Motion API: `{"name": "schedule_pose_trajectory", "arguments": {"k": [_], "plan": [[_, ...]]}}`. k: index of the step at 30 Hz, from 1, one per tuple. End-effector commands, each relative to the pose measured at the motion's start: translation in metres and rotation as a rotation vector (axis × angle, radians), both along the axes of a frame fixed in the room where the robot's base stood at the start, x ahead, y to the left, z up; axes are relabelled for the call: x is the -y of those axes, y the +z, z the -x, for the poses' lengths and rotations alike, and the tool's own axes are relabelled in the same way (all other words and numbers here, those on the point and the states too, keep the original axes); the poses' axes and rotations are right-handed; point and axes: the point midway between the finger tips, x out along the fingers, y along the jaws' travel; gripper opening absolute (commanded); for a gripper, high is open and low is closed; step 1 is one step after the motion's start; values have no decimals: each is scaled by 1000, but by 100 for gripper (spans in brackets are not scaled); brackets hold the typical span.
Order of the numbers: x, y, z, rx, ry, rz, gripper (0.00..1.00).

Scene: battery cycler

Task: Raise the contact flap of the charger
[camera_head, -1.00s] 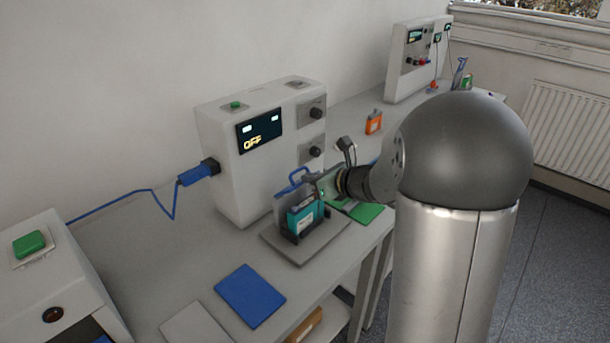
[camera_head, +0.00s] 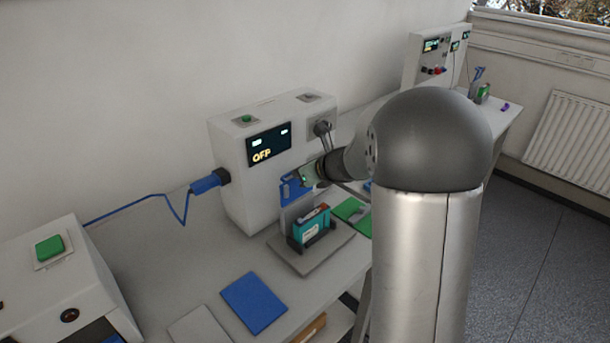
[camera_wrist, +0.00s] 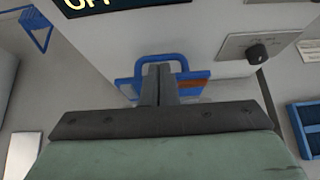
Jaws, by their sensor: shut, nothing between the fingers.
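The white charger (camera_head: 236,183) stands against the wall, its display reading OFF. A teal battery (camera_head: 304,233) sits upright in the cradle on the grey base in front, its reddish top uncovered. The contact flap (camera_head: 291,188), with blue parts, is above and behind the battery, close to the charger's front. My gripper (camera_head: 297,181) is shut and empty at the flap. In the wrist view, its fingertips (camera_wrist: 159,72) are at the blue loop handle (camera_wrist: 161,58), which arches just beyond them. Whether they touch it cannot be told. My gripper and wrist partly hide the flap.
A blue cable plug (camera_head: 207,183) enters the charger's left side. A blue mat (camera_head: 254,302) lies in front, and a green card (camera_head: 350,209) lies to the right. Another white device (camera_head: 55,290) stands at lower left. The table between is clear.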

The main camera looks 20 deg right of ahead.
Motion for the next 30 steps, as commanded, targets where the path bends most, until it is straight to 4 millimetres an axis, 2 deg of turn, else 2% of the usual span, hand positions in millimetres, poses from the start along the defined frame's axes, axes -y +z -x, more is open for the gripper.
{"name": "schedule_pose_trajectory", "arguments": {"k": [1,20,26,30], "plan": [[-3,-7,1,-13,6,0,0],[-4,-4,-1,-10,5,-1,0],[3,12,13,-7,4,0,0],[10,36,29,1,8,0,0]]}}
